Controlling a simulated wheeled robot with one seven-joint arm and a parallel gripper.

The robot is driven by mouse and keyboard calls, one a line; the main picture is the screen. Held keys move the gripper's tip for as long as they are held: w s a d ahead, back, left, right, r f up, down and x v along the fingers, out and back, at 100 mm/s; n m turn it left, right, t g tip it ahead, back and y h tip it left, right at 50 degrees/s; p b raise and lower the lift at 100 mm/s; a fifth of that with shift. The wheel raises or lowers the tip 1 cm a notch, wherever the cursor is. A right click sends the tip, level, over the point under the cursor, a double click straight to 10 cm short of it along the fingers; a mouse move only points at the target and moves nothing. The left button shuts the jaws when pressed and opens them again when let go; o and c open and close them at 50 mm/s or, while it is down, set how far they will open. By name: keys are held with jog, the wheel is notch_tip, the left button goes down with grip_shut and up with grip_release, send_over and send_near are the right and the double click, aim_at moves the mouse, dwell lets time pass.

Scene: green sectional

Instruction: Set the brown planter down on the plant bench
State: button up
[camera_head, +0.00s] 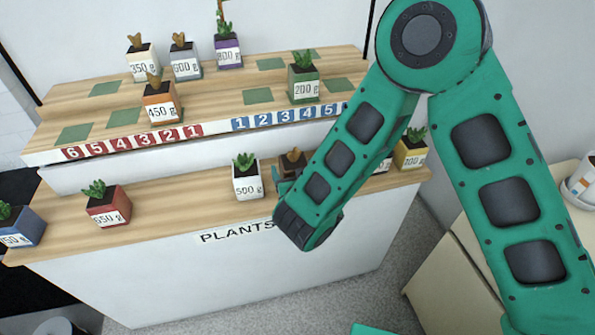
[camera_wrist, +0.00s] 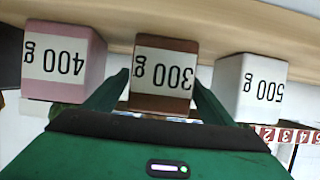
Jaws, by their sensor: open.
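The brown planter, labelled 300 g, (camera_wrist: 165,44) stands between the two fingers of my gripper (camera_wrist: 158,92) in the upside-down wrist view. Its base appears to rest on the wooden top of the plant bench (camera_wrist: 200,18). The fingers are open, one on each side of it; whether they touch it I cannot tell. In the head view the brown planter (camera_head: 293,157) shows only at its top, on the lower front shelf of the plant bench (camera_head: 180,224), beside the white 500 g planter (camera_head: 246,177). My arm hides most of it and most of my gripper (camera_head: 281,180).
A pink 400 g planter (camera_wrist: 65,60) and the white 500 g planter (camera_wrist: 250,88) flank my gripper closely. A red 650 g planter (camera_head: 107,206) and a yellow one (camera_head: 411,152) share the lower shelf. Several planters and green squares are on the upper tier (camera_head: 215,92).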

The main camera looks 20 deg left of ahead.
jog(key=v, duration=1.2)
jog(key=shift+r, duration=0.25)
jog(key=shift+w, duration=0.1)
